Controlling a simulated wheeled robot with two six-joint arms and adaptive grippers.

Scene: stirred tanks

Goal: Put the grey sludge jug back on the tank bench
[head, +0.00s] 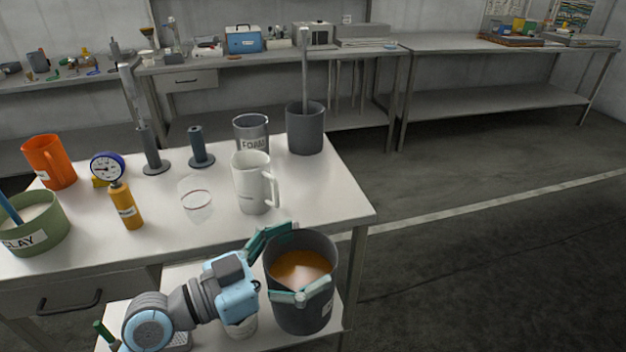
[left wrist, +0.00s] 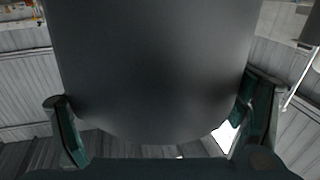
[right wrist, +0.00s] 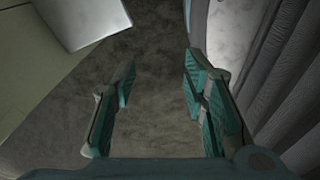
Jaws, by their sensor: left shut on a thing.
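The grey sludge jug (head: 316,244) is a dark grey vessel with orange-brown liquid in it. My left gripper (head: 292,264) is shut on it, with teal fingers on both sides near its rim. The jug is upright, in front of the tank bench (head: 215,238) near its right front corner. In the left wrist view the jug's dark wall (left wrist: 155,60) fills the middle between the fingers. My right gripper (right wrist: 160,95) shows only in its own wrist view, open and empty above dark floor.
On the bench stand a white jug (head: 252,190), a clear beaker (head: 196,205), a yellow gauge bottle (head: 124,205), a green clay tub (head: 38,225), an orange jug (head: 50,162) and a dark pot (head: 305,130). The right front of the top is clear.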

